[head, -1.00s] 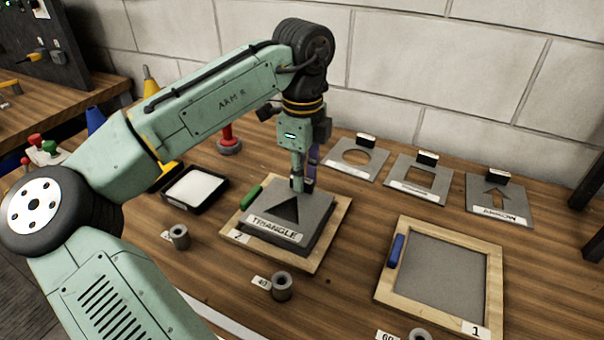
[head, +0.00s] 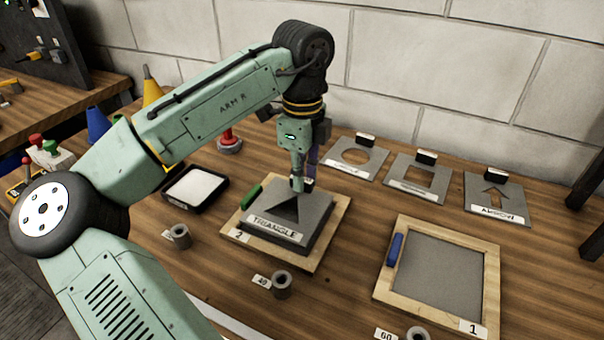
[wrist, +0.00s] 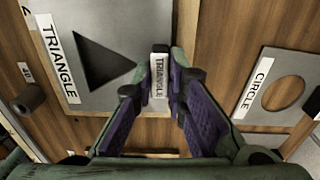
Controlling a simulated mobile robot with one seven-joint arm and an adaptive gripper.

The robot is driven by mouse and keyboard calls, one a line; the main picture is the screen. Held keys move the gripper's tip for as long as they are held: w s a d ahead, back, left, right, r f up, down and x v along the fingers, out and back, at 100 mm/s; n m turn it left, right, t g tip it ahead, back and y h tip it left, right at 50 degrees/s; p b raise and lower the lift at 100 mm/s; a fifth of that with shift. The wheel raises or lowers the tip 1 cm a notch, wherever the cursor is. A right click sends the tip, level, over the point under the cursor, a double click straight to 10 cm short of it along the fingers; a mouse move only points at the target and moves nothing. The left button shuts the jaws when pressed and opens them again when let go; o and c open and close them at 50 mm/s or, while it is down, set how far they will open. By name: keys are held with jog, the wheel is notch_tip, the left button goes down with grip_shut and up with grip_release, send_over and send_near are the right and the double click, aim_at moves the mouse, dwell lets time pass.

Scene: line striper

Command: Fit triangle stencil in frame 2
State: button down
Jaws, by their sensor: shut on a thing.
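The triangle stencil (head: 317,207) is a grey plate with a triangular hole and a TRIANGLE label. My gripper (head: 303,184) is shut on the small labelled grip block at the stencil's far edge; the wrist view shows this block (wrist: 159,78) between the purple finger pads. The stencil lies over frame 2 (head: 240,236), a wooden frame with a green handle at its left. A dark band shows under the stencil's right edge, so it seems slightly above the frame's inside. I cannot tell whether it touches the frame.
Circle (head: 333,162), square (head: 398,180) and arrow (head: 485,205) stencils lie at the back right. Frame 1 (head: 490,275), with a blue handle, is at front right. A black tray (head: 206,202) and grey cylinders (head: 281,285) stand nearby.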

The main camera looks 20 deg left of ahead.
jog(key=shift+f, duration=1.2)
dwell(0.9)
jog(key=c, duration=1.5)
grip_release()
jog(key=shift+c, duration=0.2)
jog(key=shift+o, duration=0.3)
jog(key=shift+r, duration=0.15)
notch_tip(320, 180, up, 3)
jog(key=p, duration=0.2)
jog(key=shift+p, duration=0.35)
jog(key=shift+r, duration=2.4)
jog(key=shift+f, duration=0.1)
